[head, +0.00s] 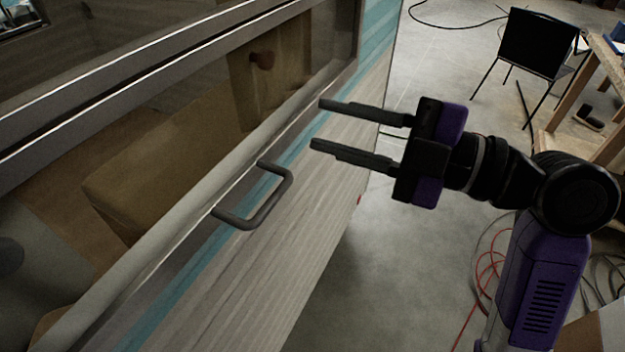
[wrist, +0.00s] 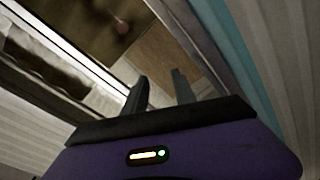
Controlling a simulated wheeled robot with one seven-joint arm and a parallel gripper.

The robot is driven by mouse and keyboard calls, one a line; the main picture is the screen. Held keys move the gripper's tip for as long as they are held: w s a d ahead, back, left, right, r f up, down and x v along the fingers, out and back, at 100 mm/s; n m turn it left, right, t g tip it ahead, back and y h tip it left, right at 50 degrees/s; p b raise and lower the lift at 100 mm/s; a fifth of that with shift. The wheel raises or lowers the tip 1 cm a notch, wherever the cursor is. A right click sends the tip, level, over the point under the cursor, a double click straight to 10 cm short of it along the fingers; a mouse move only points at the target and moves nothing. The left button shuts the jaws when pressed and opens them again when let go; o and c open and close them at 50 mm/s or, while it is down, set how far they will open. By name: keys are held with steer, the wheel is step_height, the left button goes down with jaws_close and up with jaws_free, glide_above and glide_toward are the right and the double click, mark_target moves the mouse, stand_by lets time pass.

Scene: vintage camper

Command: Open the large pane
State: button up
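The large pane (head: 150,128) is a framed window in the camper's side, on the left of the head view; the camper's interior shows through it. A grey U-shaped handle (head: 278,205) sticks out at the pane's lower edge, over a blue stripe. My gripper (head: 316,124) is open and empty, its two fingers apart and pointing left toward the camper, above and to the right of the handle. In the wrist view my gripper (wrist: 162,80) points at the window frame (wrist: 190,45). I cannot see the handle in the wrist view.
The camper's ribbed side wall (head: 270,290) drops below the window. A black chair (head: 540,45) and a wooden table (head: 590,100) stand at the back right. Red cables (head: 485,270) lie on the floor near my arm. The concrete floor (head: 370,265) beside the camper is clear.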

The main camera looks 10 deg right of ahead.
mark_target(272, 198)
steer(key=s+a+f+n+g, duration=0.1)
steer(key=s+f+n+g, duration=0.3)
steer(key=s+n+g, duration=0.25)
steer(key=a, duration=0.2)
steer(key=w+a+f+n+p, duration=0.1)
steer(key=a, duration=0.1)
steer(key=w+a+n+p, duration=0.1)
steer(key=a, duration=0.1)
steer(key=shift+a+f+t, duration=0.3)
steer(key=shift+f+t, duration=0.05)
steer(key=shift+w+a+f, duration=0.1)
steer(key=shift+a+f, duration=0.1)
steer(key=shift+a, duration=0.35)
jaws_close()
stand_by(0.4)
